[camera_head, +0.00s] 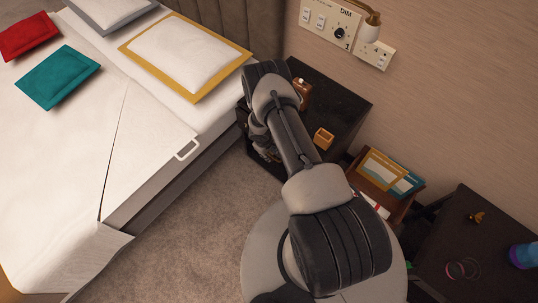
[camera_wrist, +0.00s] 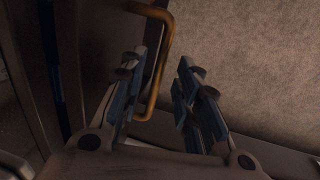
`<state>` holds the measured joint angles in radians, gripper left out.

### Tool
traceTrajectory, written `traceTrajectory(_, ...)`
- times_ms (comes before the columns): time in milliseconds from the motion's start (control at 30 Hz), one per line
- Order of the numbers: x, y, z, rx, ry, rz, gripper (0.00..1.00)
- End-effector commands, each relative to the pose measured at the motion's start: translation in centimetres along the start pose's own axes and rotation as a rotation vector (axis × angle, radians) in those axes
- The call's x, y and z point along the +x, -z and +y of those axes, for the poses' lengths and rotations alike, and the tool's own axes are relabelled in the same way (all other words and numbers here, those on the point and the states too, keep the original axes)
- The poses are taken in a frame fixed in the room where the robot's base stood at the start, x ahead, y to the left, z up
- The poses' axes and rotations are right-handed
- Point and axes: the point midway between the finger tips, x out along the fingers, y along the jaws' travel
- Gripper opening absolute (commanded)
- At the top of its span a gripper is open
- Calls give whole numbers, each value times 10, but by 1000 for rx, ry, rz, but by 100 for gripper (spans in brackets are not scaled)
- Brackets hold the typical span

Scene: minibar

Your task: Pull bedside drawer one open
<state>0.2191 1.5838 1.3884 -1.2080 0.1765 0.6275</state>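The dark bedside table (camera_head: 345,103) stands beside the bed in the head view. Its drawer front is mostly hidden behind my arm and in shadow. In the wrist view, a brass U-shaped handle (camera_wrist: 167,50) sticks out from a dark panel (camera_wrist: 95,40), which looks like the drawer front. My gripper (camera_wrist: 162,72) is open, its two fingers pointing at the handle. The handle's outer bar passes between the fingers, closer to the left one. I cannot tell whether it touches. In the head view the fingers are hidden by my arm.
The bed (camera_head: 150,120) lies close on the left. A small orange box (camera_head: 323,138) and a brown bottle (camera_head: 301,93) stand on the bedside table. A wooden tray (camera_head: 362,184) with packets and a dark table (camera_head: 455,235) are at right. Carpet (camera_head: 190,225) is clear in front.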

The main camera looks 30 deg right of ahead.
Motion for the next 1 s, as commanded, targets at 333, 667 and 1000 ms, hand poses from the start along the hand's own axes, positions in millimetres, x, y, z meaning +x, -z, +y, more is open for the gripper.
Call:
traceTrajectory(333,6,0,0,-1,0,0,30)
traceTrajectory(667,6,0,0,-1,0,0,10)
traceTrajectory(1000,6,0,0,-1,0,0,0)
